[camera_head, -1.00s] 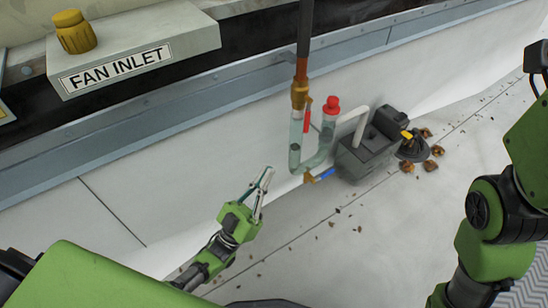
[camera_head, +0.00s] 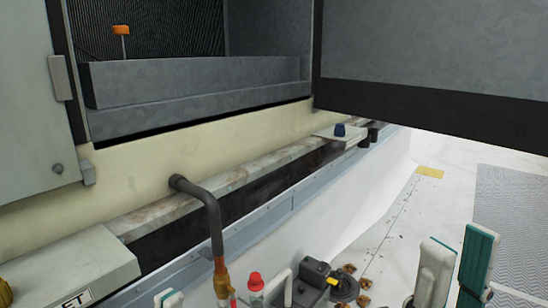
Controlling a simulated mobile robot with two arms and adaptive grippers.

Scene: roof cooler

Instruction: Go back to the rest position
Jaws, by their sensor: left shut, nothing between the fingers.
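The rest of both arms is out of view.
A dark bent pipe (camera_head: 212,215) comes out of the cream wall. A red-capped clear tube (camera_head: 255,290) and a black pump (camera_head: 312,284) stand at the bottom middle. White roof floor (camera_head: 440,205) lies right.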

